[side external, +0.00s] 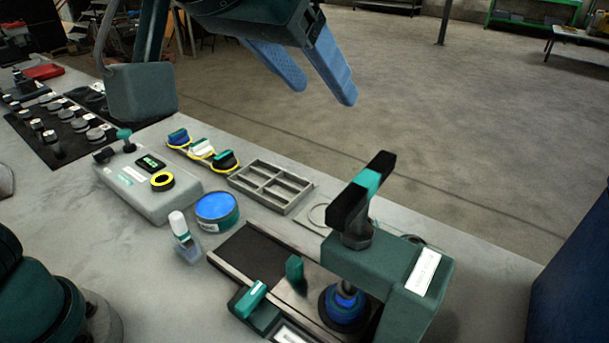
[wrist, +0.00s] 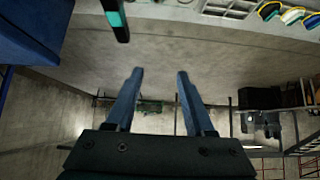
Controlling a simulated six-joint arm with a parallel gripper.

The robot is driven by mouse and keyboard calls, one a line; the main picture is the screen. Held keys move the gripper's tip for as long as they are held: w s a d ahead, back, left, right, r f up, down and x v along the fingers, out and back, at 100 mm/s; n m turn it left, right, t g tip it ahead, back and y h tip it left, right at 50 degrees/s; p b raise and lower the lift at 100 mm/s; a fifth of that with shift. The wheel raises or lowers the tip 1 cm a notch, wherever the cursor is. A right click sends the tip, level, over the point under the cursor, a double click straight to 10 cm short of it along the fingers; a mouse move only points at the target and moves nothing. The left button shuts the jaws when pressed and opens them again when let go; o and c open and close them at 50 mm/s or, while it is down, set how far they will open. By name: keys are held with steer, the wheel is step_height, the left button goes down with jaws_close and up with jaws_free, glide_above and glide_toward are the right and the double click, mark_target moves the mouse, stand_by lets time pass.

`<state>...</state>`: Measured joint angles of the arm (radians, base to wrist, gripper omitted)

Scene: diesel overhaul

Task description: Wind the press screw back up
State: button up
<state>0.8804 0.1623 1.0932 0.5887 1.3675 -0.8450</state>
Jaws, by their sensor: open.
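The press (side external: 400,265) stands at the front right of the bench in the side external view. Its screw handle (side external: 361,190) is a black bar with a teal band, on top of the press. Below the press arm is the blue and black lower end of the screw (side external: 344,305). The handle's end also shows at the top of the wrist view (wrist: 116,18). My gripper (side external: 325,95) is open and empty, its two blue fingers high above and behind the handle, apart from it. In the wrist view my gripper (wrist: 160,75) points over the floor, past the bench edge.
A grey divided tray (side external: 270,187), a blue-lidded tin (side external: 217,208), a small bottle (side external: 184,236) and a grey box with a display (side external: 148,180) stand left of the press. A blue block (side external: 570,260) is at the far right. Air around the handle is clear.

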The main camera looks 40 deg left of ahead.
steer(key=w+a+r, duration=0.1)
steer(key=a+r, duration=0.2)
steer(key=a, duration=0.2)
steer(key=shift+w, duration=0.2)
steer(key=shift+r, duration=0.15)
step_height(320, 180, up, 4)
steer(key=shift+f, duration=0.1)
stand_by(0.3)
steer(key=shift+a, duration=0.15)
